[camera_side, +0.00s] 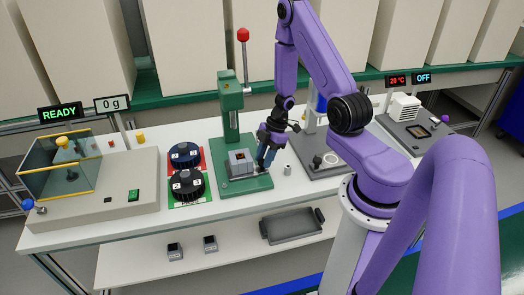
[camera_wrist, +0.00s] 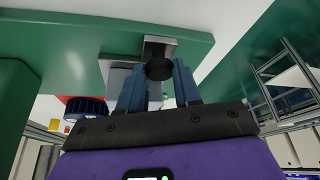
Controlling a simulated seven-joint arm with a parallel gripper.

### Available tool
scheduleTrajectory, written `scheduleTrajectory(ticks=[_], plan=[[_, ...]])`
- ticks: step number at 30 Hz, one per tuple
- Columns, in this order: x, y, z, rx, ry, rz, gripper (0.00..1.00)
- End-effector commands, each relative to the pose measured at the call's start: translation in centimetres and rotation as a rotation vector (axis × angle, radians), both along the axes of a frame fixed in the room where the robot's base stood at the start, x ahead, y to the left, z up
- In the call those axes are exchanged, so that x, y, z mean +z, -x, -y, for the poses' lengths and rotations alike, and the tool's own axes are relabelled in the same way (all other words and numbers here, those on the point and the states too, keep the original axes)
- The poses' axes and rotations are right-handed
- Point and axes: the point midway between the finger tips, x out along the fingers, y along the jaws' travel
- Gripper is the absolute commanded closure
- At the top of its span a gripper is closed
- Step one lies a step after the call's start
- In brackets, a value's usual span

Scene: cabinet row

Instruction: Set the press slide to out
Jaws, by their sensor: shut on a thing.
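The green press (camera_side: 230,108) stands mid-bench with a red-knobbed lever (camera_side: 243,36) at its top. A grey block with a square opening (camera_side: 239,157) sits on its green base (camera_side: 243,188). My gripper (camera_side: 264,162) is low at the right side of that base, beside the block. In the wrist view, my gripper's blue fingers (camera_wrist: 159,88) are shut on a dark round knob (camera_wrist: 159,68). The knob sits at the end of the grey metal press slide (camera_wrist: 160,45). In the side view my fingers hide the knob. I cannot tell the slide's exact position.
A grey plate fixture (camera_side: 318,160) is farther right. A glass-walled scale (camera_side: 60,165) is at far left.

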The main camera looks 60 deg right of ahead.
Motion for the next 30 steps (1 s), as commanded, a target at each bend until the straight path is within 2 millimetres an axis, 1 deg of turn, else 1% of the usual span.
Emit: scheduleTrajectory(ticks=[1, 7, 12, 21, 22, 24, 30], plan=[[0.1, 0.3, -0.7, 0.002, -0.008, 0.000, 1.00], [0.1, 1.5, -1.9, 0.004, -0.005, 0.000, 1.00], [0.1, 2.0, -2.3, 0.006, -0.001, 0.000, 1.00], [0.1, 2.2, -2.4, 0.010, -0.004, -0.004, 1.00], [0.1, 2.2, -2.4, 0.010, -0.004, -0.004, 0.60], [0.1, 2.2, -2.4, 0.010, -0.003, -0.004, 0.42], [0.0, 2.1, -2.2, 0.005, 0.000, -0.002, 0.42]])
